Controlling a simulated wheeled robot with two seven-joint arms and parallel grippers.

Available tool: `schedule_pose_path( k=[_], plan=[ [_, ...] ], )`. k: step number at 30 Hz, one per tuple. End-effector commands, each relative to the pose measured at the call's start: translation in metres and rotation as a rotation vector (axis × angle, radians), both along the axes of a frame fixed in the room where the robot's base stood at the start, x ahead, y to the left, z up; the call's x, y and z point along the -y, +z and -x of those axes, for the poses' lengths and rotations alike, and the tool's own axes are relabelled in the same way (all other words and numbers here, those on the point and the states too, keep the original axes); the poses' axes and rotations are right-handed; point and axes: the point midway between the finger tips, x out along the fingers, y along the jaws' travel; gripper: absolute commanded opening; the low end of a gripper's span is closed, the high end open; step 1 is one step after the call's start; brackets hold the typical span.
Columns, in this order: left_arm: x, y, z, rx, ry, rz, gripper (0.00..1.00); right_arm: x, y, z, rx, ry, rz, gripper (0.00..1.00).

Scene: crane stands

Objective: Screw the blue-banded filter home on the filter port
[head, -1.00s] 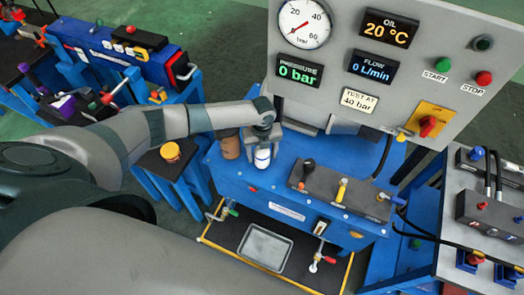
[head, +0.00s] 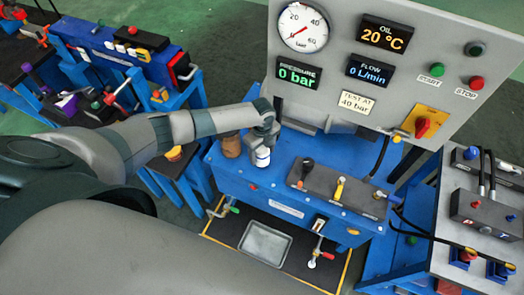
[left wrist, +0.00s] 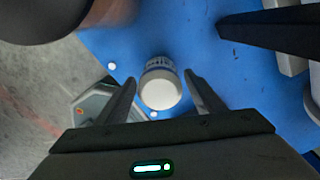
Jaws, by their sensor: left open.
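The filter (head: 262,157) is a small white cylinder at the left end of the blue bench (head: 250,185). A bluish band shows faintly on it in the head view. In the left wrist view the filter (left wrist: 161,90) shows a plain white round end and dark marks on its side. My left gripper (head: 264,143) is at the filter, with its open fingers on either side of it; small gaps show in the left wrist view. The filter port is not clearly visible, so I cannot tell how the filter sits on it. My right gripper is not in view.
A brown cylinder (head: 230,147) stands close left of the filter. The grey gauge panel (head: 340,85) rises behind. A valve block (head: 340,188) with levers is to the right. A grey tray (head: 265,243) lies below in front.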

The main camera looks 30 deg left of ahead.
Motion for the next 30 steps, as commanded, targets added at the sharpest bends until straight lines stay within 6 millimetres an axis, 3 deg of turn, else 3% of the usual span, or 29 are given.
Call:
schedule_pose_path(
  k=[8,21,30],
  plan=[
    [0.000,0.000,0.000,0.000,0.011,0.000,0.62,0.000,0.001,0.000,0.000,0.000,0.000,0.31],
    [0.000,0.001,0.001,-0.001,0.416,0.000,0.62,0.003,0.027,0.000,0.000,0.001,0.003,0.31],
    [0.000,-0.001,0.000,0.000,0.448,0.000,0.62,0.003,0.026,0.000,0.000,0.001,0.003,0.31]
  ],
)
